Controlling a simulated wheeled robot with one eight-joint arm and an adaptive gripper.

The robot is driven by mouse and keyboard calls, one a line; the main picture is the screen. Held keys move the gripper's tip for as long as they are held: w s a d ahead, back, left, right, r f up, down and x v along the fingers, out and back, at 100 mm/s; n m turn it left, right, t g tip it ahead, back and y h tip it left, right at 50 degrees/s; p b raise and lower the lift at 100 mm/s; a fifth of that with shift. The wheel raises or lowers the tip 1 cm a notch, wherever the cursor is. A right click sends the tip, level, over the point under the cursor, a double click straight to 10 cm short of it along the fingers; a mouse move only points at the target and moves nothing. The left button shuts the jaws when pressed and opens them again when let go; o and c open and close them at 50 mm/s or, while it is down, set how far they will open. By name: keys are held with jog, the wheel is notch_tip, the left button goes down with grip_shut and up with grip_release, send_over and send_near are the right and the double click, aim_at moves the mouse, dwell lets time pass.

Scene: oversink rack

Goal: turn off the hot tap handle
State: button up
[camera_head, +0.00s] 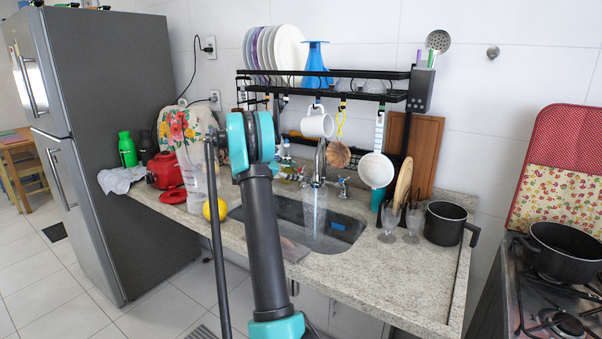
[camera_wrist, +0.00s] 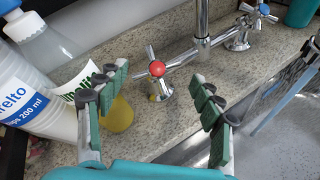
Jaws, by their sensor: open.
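The hot tap handle (camera_wrist: 157,69) is a chrome cross handle with a red cap, in the upper middle of the wrist view. The cold tap handle (camera_wrist: 263,10) with a blue cap is at the upper right. The faucet (camera_wrist: 202,22) rises between them. In the head view the faucet (camera_head: 320,160) stands behind the sink, with what looks like a water stream (camera_head: 314,215) falling from it. My gripper (camera_wrist: 155,92) is open, its teal fingers spread on both sides below the hot handle in the picture. Contact cannot be told. My arm hides the gripper in the head view.
White bottles (camera_wrist: 32,95) and a yellow object (camera_wrist: 118,115) stand close to my left finger. The sink (camera_head: 340,228) lies in the counter (camera_head: 400,285). Glasses (camera_head: 388,222) and a pot (camera_head: 445,223) stand right.

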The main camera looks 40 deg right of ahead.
aim_at(299, 171)
jog(key=x, duration=0.4)
jog(key=shift+d, duration=0.1)
jog(key=shift+c, duration=0.4)
jog(key=c, duration=1.1)
jog(key=shift+c, duration=0.2)
jog(key=shift+w+m+g+y, duration=0.1)
jog(key=shift+m+g+y, duration=0.5)
jog(key=shift+m, duration=0.75)
jog(key=shift+w+m+g+y, duration=0.1)
jog(key=shift+m+g+y, duration=0.3)
jog(key=shift+m+g, duration=0.7)
dwell(1.0)
jog(key=shift+m+t, duration=0.25)
jog(key=shift+t, duration=0.05)
jog(key=o, duration=1.2)
jog(key=shift+s, duration=0.1)
